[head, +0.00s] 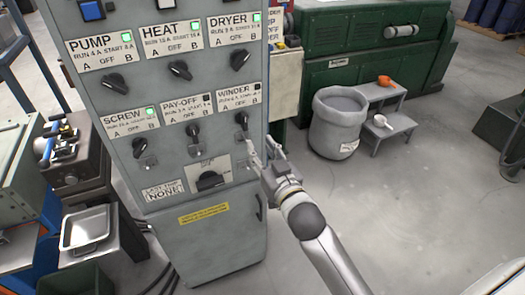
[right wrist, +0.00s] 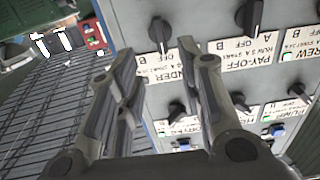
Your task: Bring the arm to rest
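My right gripper (head: 266,158) is in front of the right edge of the grey control cabinet (head: 215,243), below and right of the WINDER knob (head: 242,120). In the right wrist view, its fingers (right wrist: 158,65) are spread apart with nothing between them. The WINDER knob also shows in that view, near the fingertips (right wrist: 160,33), with no visible contact. Lamps over PUMP, HEAT, DRYER and SCREW are green; those over PAY-OFF (head: 194,132) and WINDER are dark. My left gripper is not in view.
A green machine (head: 345,65) stands behind. A grey bin (head: 337,125) and a small step stool (head: 386,125) with an orange item stand right of the cabinet. A metal tray (head: 87,227) and a green crate (head: 75,281) are at the left.

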